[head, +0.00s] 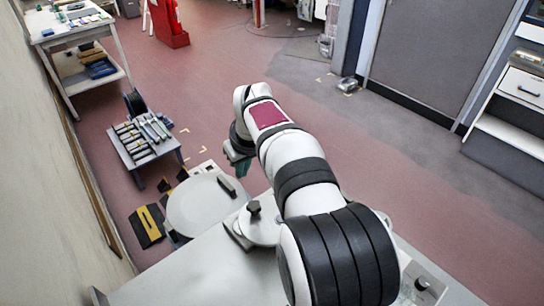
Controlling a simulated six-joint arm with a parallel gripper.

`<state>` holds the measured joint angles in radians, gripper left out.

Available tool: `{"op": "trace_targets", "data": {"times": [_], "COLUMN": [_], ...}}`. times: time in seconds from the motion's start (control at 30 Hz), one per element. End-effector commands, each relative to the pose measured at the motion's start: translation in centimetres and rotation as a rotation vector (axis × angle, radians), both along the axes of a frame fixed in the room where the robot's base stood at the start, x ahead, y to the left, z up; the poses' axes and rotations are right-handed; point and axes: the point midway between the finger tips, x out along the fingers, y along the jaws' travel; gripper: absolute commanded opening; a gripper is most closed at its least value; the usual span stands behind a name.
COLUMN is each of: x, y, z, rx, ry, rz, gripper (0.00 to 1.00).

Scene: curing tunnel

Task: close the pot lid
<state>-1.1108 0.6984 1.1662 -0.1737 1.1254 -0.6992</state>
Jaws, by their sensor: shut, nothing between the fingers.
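My gripper (241,168) is beyond both, at the far end of my arm, shut and apart from the lid. The fingertips are small and partly hidden by the arm.
The white worktop (190,275) is mostly bare at front left. A low rack of cylindrical items (145,140) stands beyond, on the red floor. A yellow and black block (148,224) is at the left. A small box with a black knob (422,285) is at the near right.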

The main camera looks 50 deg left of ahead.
Motion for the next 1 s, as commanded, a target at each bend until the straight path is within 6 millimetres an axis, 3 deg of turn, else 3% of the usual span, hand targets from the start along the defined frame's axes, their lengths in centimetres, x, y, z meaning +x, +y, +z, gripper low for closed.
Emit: {"op": "trace_targets", "data": {"times": [0.33,0.6,1.0], "x": [0.4,0.0,-0.1], "y": [2.3,-1.3,-1.7], "z": [-7.3,-7.0,-7.0], "rx": [-0.004,0.0,0.001], "ry": [0.002,0.0,0.0], "rz": [-0.005,-0.005,-0.005], "gripper": [0.0,0.0,0.0]}}
